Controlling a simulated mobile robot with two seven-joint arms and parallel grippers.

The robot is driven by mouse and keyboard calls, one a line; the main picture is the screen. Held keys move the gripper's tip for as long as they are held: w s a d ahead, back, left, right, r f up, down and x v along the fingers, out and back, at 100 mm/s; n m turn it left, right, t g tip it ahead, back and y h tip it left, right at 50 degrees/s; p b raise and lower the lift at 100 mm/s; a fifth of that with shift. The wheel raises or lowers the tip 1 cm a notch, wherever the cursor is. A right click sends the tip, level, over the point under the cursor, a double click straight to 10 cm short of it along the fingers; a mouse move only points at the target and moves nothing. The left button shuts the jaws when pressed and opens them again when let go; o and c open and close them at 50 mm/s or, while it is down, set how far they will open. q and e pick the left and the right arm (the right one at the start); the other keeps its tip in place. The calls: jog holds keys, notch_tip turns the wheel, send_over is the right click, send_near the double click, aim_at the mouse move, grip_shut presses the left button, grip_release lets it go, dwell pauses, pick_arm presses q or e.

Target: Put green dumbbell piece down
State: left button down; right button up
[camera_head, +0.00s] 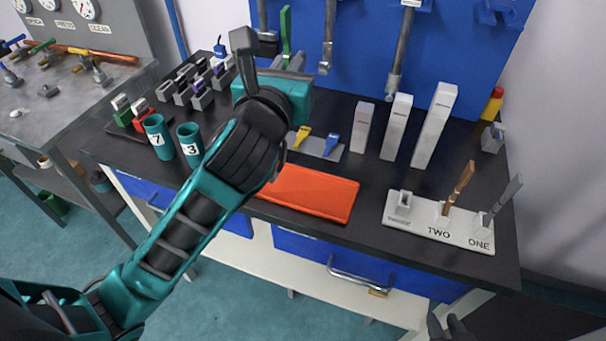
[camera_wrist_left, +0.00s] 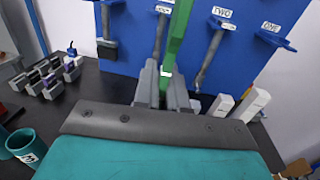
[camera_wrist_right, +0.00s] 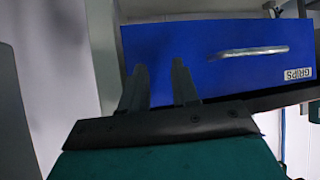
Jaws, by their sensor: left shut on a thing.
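The green dumbbell piece (camera_wrist_left: 178,35) is a long green bar standing up between the fingers of my left gripper (camera_wrist_left: 166,95). In the head view the green piece (camera_head: 285,24) rises beside my left gripper (camera_head: 284,62), above the back of the black bench, in front of the blue board. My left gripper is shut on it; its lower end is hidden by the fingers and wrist. My right gripper (camera_wrist_right: 160,85) is empty with its fingers apart, facing a blue drawer (camera_wrist_right: 225,50). Its fingertips also show at the bottom of the head view (camera_head: 449,326).
An orange tray (camera_head: 315,194) lies at the bench's front middle. Teal cups (camera_head: 190,145) and grey blocks (camera_head: 200,83) stand left. White upright blocks (camera_head: 397,127) and a white labelled holder (camera_head: 438,225) with upright tools stand right. Metal tools hang on the blue board (camera_head: 450,50).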

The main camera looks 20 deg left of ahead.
pick_arm(q)
jog(key=shift+f+b, duration=3.15)
jog(key=shift+f, duration=6.55)
jog(key=shift+f, duration=0.15)
jog(key=c, duration=1.2)
grip_release()
